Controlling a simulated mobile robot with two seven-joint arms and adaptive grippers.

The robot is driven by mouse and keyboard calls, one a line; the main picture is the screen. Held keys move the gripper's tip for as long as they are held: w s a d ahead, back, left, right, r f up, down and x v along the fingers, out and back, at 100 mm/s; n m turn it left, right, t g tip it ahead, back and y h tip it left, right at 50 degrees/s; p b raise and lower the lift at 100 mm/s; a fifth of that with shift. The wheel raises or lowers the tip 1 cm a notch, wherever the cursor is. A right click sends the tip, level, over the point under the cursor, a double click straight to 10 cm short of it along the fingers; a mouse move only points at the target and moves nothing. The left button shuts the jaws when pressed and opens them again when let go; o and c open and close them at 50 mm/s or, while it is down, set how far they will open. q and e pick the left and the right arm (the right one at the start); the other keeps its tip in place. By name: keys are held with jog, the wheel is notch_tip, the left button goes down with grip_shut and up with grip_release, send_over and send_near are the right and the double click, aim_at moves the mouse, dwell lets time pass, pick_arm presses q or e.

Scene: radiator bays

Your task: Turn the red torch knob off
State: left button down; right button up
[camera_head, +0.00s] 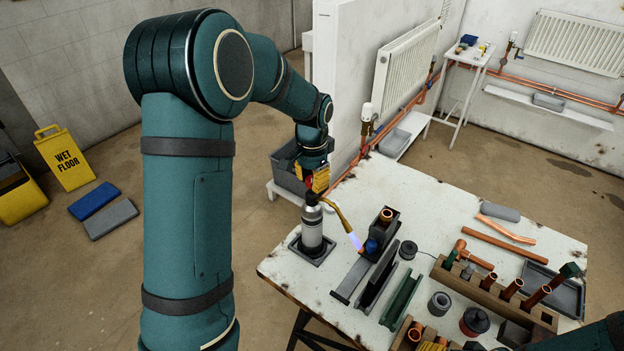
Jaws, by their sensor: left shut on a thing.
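The torch is a grey cylinder (312,228) standing upright in a dark square base on the near left part of the white workbench. Its brass neck (338,213) bends right and down, and a bluish flame (356,241) shows at the tip. My left gripper (317,184), with yellow fingers, is at the torch top and shut on the red knob. Only a little red of the knob (311,198) shows; the fingers hide most of it.
Right of the torch, the workbench (450,207) holds grey and green channels (402,300), a wooden block (490,296) with copper fittings, loose copper pipes (504,244) and a dark tray (553,289). A grey bin (288,170) stands behind the torch. A yellow wet-floor sign (65,158) stands left.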

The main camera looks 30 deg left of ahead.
aim_at(312, 179)
pick_arm(q)
jog(key=m, duration=0.6)
pick_arm(e)
jog(key=shift+r, duration=0.1)
pick_arm(q)
jog(key=shift+m, duration=0.4)
jog(key=c, duration=0.6)
grip_release()
notch_tip(312, 179, up, 12)
dwell(0.6)
